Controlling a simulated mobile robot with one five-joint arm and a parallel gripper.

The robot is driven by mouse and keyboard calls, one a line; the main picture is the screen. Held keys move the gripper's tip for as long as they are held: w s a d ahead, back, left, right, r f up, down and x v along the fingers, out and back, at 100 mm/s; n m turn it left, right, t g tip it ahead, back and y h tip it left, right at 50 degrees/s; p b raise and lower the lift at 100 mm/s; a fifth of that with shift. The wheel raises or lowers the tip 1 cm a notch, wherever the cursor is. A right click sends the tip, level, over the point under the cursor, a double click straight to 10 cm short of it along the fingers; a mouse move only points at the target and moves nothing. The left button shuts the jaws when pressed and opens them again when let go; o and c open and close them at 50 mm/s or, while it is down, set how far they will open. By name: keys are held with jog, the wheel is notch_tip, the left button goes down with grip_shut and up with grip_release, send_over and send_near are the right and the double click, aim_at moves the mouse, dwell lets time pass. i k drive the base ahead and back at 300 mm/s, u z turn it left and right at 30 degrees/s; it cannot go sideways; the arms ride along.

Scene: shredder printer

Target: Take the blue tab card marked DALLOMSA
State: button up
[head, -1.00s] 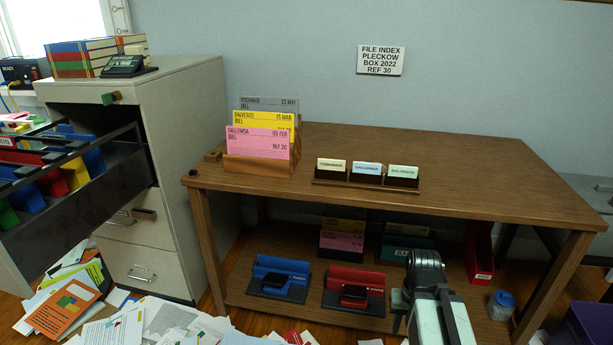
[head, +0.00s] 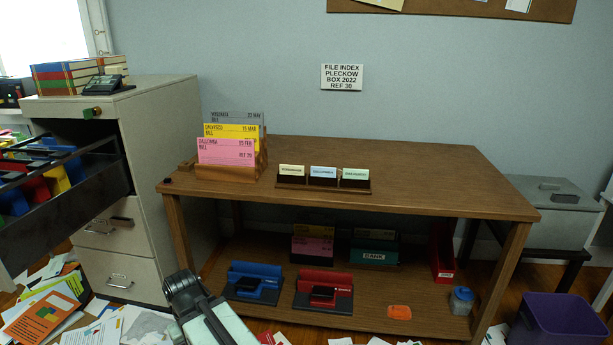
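The blue tab card (head: 323,172) stands upright in the middle slot of a low dark wooden holder (head: 322,185) on the tabletop. Its lettering is too small to read for certain now. A cream tab card (head: 291,170) stands to its left and a pale green one (head: 355,174) to its right. Part of my arm shows at the bottom left, in front of the table and well short of the cards. My gripper's fingers do not show.
A wooden rack (head: 228,173) of pink, yellow and grey bill cards stands left of the holder on the table (head: 420,180). An open-drawered cabinet (head: 165,150) is at left. Papers (head: 60,300) litter the floor; a purple bin (head: 558,320) is at right. The tabletop's right side is clear.

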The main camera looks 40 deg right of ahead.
aim_at(315, 171)
jog(key=u, duration=0.1)
jog(key=i, duration=0.9)
